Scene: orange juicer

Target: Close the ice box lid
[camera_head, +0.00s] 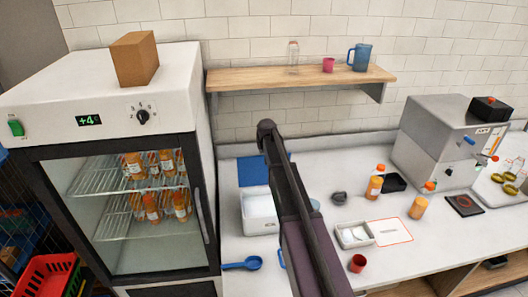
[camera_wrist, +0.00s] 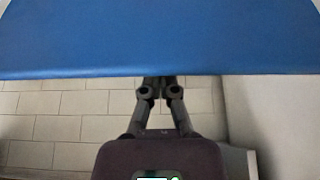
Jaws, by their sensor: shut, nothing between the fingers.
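The ice box (camera_head: 258,226) is a white box on the counter in the head view, left of my arm. Its blue lid (camera_head: 253,171) stands open and raised at the back of the box. My arm crosses in front of the box's right side and hides part of the lid. In the wrist view the lid (camera_wrist: 160,38) fills the top as a broad blue panel. My gripper (camera_wrist: 158,84) is shut and empty, its fingers meeting at the lid's lower edge in that picture. The tips are cut off there; I cannot tell whether they touch the lid.
A glass-door fridge (camera_head: 110,130) stands left of the box. A wooden shelf (camera_head: 300,79) hangs above. A blue scoop (camera_head: 243,263) lies in front of the box. A white tray (camera_head: 354,235), a red cup (camera_head: 357,263) and orange bottles stand right of my arm.

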